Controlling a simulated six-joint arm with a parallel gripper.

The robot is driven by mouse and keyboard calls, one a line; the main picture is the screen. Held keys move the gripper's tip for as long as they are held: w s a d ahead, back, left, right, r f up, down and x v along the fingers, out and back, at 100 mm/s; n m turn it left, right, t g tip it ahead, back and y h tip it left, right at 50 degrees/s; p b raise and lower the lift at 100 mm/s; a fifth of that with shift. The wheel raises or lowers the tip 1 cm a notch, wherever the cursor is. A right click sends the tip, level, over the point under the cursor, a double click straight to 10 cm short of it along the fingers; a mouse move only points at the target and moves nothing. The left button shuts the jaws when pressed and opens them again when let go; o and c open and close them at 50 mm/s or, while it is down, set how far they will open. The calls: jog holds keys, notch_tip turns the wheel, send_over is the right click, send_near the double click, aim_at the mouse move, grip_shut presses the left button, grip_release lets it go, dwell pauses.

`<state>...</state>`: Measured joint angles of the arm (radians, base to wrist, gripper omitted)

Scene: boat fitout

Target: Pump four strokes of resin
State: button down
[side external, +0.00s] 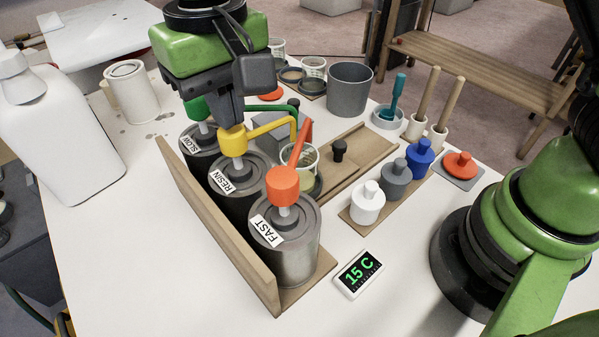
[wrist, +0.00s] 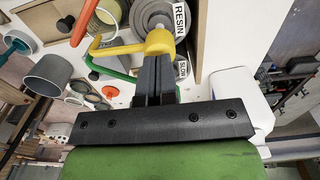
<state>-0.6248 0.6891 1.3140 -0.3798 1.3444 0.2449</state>
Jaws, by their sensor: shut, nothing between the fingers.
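The resin can (side external: 240,187) stands in the middle of a row of three metal cans. Its yellow pump head (side external: 233,142) sits on a raised stem, and its spout points toward a clear cup (side external: 299,160). My gripper (side external: 231,122) is shut and empty, fingers pointing down at the yellow head. In the wrist view the fingertips (wrist: 158,60) meet the yellow head (wrist: 160,40); I cannot tell whether they press on it.
The FAST can with red head (side external: 283,183) and SLOW can with green head (side external: 196,108) flank the resin can in a wooden rack (side external: 216,222). A display (side external: 359,274) reads 15 C. White, grey and blue knobbed weights (side external: 396,177) stand right; a white jug (side external: 62,130) stands left.

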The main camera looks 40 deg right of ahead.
jog(key=shift+f, duration=1.7)
jog(key=shift+r, duration=2.4)
jog(key=shift+r, duration=1.55)
